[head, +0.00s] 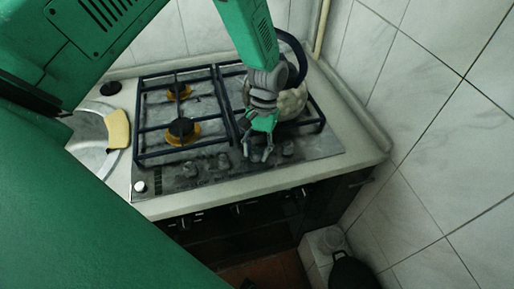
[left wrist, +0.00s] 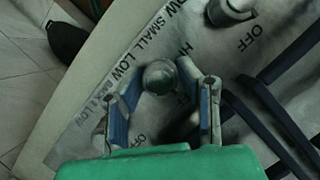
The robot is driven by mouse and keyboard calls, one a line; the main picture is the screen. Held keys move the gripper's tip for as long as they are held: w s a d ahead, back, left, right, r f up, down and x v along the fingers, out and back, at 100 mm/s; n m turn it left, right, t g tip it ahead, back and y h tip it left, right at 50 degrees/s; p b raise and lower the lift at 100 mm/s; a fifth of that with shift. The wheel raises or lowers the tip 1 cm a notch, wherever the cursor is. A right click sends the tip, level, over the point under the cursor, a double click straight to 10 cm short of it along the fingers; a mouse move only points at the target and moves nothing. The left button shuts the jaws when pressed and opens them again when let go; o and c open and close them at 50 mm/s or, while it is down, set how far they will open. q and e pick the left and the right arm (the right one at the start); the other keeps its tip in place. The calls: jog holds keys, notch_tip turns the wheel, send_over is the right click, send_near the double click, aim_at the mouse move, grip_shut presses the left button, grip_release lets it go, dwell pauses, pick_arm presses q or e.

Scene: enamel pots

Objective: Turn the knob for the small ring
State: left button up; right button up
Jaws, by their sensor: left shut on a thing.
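The hob (head: 180,185) is a steel plate with a row of grey knobs along its front edge. My left gripper (head: 258,153) reaches down to this row, right of the middle. In the left wrist view, a round grey knob (left wrist: 160,77) sits between the two blue-padded fingers of my left gripper (left wrist: 158,82). Another knob (left wrist: 232,8) stands apart at the top of that view. In the head view the fingers partly hide the held knob. My right gripper is not in view.
A pale pot (head: 293,101) stands on the right side of the hob, partly behind my arm. Black grates (head: 216,100) cover the burners. A sink (head: 92,160) with a yellow sponge (head: 118,129) lies left. Tiled wall closes in the right.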

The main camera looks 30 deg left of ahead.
pick_arm(q)
jog(key=shift+m+y, duration=0.4)
jog(key=shift+m, duration=0.5)
jog(key=o, duration=1.1)
jog(key=shift+o, duration=0.2)
jog(key=v, duration=1.2)
jog(key=shift+f, duration=0.1)
